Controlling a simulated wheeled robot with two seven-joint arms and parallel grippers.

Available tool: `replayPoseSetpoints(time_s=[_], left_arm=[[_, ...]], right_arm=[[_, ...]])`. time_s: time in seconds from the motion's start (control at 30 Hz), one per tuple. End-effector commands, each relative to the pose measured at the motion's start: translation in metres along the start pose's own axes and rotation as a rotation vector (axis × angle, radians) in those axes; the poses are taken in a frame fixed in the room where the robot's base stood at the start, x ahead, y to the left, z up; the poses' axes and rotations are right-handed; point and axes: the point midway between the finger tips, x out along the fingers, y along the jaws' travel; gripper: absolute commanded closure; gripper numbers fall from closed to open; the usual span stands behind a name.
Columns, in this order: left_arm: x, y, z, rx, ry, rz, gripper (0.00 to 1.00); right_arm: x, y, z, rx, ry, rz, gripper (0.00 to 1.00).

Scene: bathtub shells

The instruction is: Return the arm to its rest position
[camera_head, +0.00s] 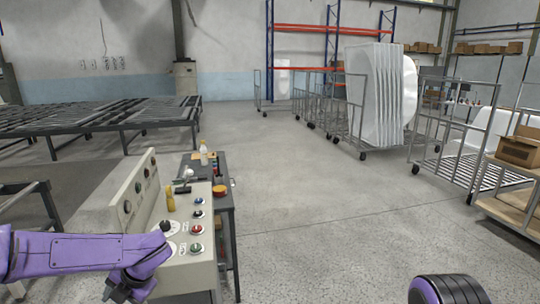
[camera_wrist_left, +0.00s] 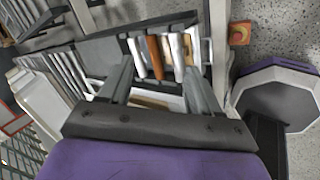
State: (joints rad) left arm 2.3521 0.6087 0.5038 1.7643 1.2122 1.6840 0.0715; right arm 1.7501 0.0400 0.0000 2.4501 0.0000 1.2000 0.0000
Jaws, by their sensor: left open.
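My left arm (camera_head: 75,255) is purple and comes in from the left in the head view, in front of the control console. Its dark gripper (camera_head: 120,291) hangs low at the bottom edge, partly cut off. In the left wrist view the two grey fingers of my left gripper (camera_wrist_left: 158,82) stand wide apart, with nothing held between them. Beyond the fingers lie several tool handles (camera_wrist_left: 155,57), one of them orange-brown, in a dark-edged holder. My right gripper is not in view.
The cream control console (camera_head: 140,200) with several buttons stands close beside my left arm. A dark cart (camera_head: 227,205) with a bottle (camera_head: 203,153) stands behind it. Metal frame tables (camera_head: 100,115) are at left, wheeled racks with white shells (camera_head: 375,90) at right. The middle floor is clear.

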Motion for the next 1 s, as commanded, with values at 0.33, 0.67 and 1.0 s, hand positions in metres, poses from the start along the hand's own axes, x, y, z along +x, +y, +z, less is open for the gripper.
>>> replayPoseSetpoints(time_s=[0.33,0.67,1.0], left_arm=[[0.16,-0.15,-0.095,1.376,-0.168,0.466,0.37],[0.194,-0.24,-0.242,2.205,-0.402,0.279,0.37],[0.194,-0.242,-0.245,2.225,-0.414,0.27,0.57]], right_arm=[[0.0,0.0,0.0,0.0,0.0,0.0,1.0],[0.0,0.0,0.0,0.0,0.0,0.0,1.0],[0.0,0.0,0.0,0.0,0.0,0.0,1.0]])
